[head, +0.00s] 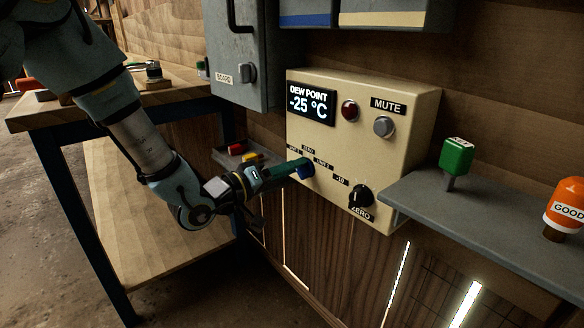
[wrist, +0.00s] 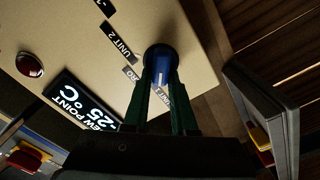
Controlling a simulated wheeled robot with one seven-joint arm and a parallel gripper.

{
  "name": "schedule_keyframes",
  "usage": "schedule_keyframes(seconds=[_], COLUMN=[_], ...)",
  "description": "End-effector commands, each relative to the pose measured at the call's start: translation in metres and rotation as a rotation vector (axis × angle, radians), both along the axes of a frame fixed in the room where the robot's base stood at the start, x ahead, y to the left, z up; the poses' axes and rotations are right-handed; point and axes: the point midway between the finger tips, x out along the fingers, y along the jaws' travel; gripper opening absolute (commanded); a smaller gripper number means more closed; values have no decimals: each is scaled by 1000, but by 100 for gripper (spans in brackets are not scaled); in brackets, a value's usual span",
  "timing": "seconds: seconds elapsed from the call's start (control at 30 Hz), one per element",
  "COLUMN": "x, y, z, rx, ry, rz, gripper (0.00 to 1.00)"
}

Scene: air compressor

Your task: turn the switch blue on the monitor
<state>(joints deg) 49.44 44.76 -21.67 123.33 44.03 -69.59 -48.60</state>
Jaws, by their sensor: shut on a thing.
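The monitor (head: 360,95) is a cream box on the wall, and its display (head: 312,104) reads "DEW POINT -25 °C". The blue switch (head: 306,172) is a round knob low on its front, near the "UNIT 1" and "UNIT 2" labels. It also shows in the wrist view (wrist: 161,66), between the fingers. My gripper (head: 297,170) reaches it from the left with green fingers. The fingers are shut on the blue switch, also seen in the wrist view (wrist: 160,92). The fingers hide part of the knob and the label beside it.
A black knob (head: 360,196) marked "ZERO" sits to the right of the switch. A red light (head: 349,110) and a grey button (head: 383,127) are above. A grey shelf (head: 480,215) at right holds a green block (head: 456,157) and an orange item (head: 566,207). A workbench (head: 100,105) stands left.

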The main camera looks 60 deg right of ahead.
Motion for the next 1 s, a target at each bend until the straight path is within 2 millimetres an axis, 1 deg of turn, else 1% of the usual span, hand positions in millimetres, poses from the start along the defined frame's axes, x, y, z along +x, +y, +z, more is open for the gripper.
schedule_keyframes(seconds=[0.03,0.07,0.57,0.77,1.0], x=[0,0,0,-1,-3], y=[0,0,0,0,1], z=[0,0,0,-1,0], rx=[0,0,-6,-32,-89], ry=[0,0,-18,-96,-276], rz=[0,0,0,0,0], gripper=[2,0,0,0,0])
